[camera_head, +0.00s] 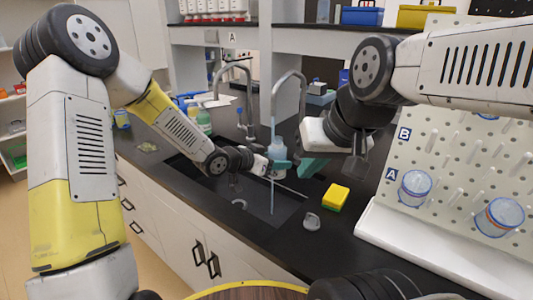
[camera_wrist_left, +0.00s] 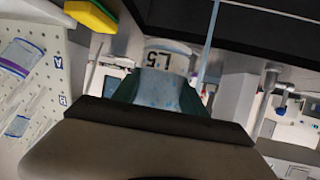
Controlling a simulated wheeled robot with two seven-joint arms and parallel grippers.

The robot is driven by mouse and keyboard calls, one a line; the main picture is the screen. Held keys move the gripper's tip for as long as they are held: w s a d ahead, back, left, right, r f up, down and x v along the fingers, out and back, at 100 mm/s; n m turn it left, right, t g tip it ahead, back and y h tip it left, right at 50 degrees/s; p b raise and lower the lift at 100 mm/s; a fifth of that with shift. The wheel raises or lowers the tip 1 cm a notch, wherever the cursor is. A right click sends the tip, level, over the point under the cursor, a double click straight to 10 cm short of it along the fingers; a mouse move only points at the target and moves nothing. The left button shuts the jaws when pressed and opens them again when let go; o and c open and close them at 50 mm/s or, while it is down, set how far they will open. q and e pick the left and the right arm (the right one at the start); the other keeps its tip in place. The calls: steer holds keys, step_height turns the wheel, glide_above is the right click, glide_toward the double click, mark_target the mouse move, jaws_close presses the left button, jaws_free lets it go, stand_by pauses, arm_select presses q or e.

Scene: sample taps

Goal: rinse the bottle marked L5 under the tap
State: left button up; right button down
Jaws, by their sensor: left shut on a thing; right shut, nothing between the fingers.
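The bottle marked L5 (camera_wrist_left: 165,85) shows close up in the left wrist view, label upside down in that picture. In the head view the pale bluish bottle (camera_head: 263,151) is over the sink (camera_head: 215,188), below the right tap (camera_head: 289,84). My left gripper (camera_head: 277,165) is shut on it, teal fingers at its sides. A thin blue water stream (camera_head: 272,200) falls from the right tap. It overlaps the bottle in the head view but lies beside it in the left wrist view (camera_wrist_left: 211,40); I cannot tell whether they touch. My right gripper (camera_head: 312,168) is shut and empty, right of the bottle.
A second tap (camera_head: 233,75) stands to the left, under the sign A. A yellow and green sponge (camera_head: 335,197) and a small clear item (camera_head: 312,221) lie on the black counter. At right, a white pegboard (camera_head: 450,160) carries clear containers. Green bottles (camera_head: 203,120) stand behind the sink.

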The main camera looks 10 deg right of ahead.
mark_target(277, 157)
arm_select(q)
steer(key=shift+s+r, duration=0.3)
steer(key=shift+s, duration=0.3)
steer(key=shift+s+r, duration=0.25)
steer(key=shift+s, duration=0.4)
steer(key=shift+s+r, duration=0.3)
steer(key=shift+s, duration=0.3)
